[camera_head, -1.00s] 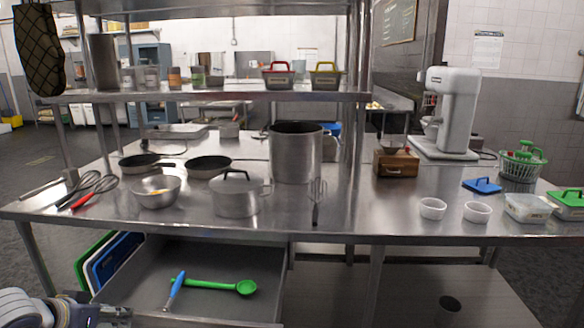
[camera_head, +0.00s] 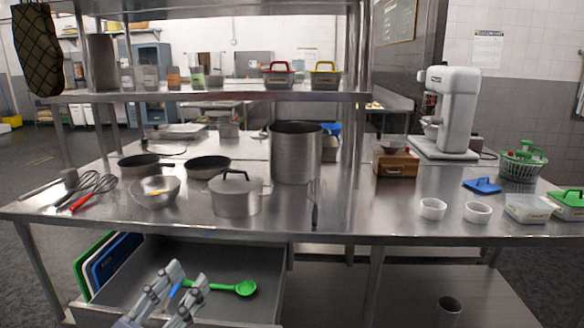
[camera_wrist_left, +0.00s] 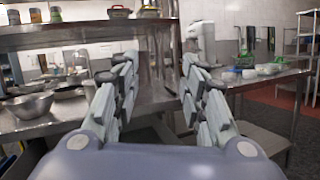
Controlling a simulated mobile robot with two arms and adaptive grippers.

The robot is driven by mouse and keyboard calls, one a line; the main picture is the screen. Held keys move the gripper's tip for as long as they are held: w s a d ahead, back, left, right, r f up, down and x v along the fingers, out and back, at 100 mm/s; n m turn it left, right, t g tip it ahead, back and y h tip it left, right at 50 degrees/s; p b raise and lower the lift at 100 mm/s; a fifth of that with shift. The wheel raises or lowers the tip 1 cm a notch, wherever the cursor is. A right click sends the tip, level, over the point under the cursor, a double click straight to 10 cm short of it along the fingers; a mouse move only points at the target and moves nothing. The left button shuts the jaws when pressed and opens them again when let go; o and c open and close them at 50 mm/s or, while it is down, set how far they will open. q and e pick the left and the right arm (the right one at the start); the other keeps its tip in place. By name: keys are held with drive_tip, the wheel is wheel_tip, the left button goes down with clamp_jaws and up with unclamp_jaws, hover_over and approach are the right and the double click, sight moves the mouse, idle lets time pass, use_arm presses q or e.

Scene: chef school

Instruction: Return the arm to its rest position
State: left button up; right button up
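My left gripper (camera_head: 186,279) is in front of the open drawer (camera_head: 247,306) at the lower left of the head view. Its two fingers are spread apart with nothing between them. In the left wrist view the fingers (camera_wrist_left: 156,72) are also apart and empty, pointing toward the table. A green spoon (camera_head: 240,288) and a blue-handled utensil (camera_head: 174,290) lie in the drawer, partly hidden behind the gripper. My right gripper does not show in any view.
The steel table (camera_head: 370,215) carries a large pot (camera_head: 296,155), a lidded pot (camera_head: 236,195), a bowl (camera_head: 156,192), whisks (camera_head: 98,186) and white ramekins (camera_head: 432,209). A shelf (camera_head: 220,96) stands above. The open drawer juts out below the tabletop.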

use_arm(q)
drive_tip(key=s+a+f+n+g+y, duration=0.1)
drive_tip(key=a+f+n+y, duration=0.45)
drive_tip(key=n, duration=0.65)
drive_tip(key=s+a+f+n+g+y, duration=0.1)
drive_tip(key=a+f+n+y, duration=0.3)
drive_tip(key=n+y, duration=0.5)
drive_tip(key=s+a+f+n+g+h, duration=0.1)
drive_tip(key=s+f+n+g, duration=0.4)
drive_tip(key=f+n, duration=0.55)
drive_tip(key=s+d+f+n+g+h, duration=0.2)
drive_tip(key=s+d+f+n+g, duration=0.25)
drive_tip(key=s+f, duration=0.35)
drive_tip(key=s+d+f+n+g+h, duration=0.2)
drive_tip(key=s+d+f+n+g, duration=0.25)
drive_tip(key=s, duration=0.45)
wheel_tip(320, 180, down, 26)
drive_tip(key=s+g, duration=0.1)
drive_tip(key=s, duration=0.1)
drive_tip(key=s+a+f+g+p, duration=0.1)
drive_tip(key=s+a+f, duration=0.2)
drive_tip(key=s+f, duration=1.2)
drive_tip(key=shift+s+a, duration=0.15)
drive_tip(key=shift+s, duration=0.65)
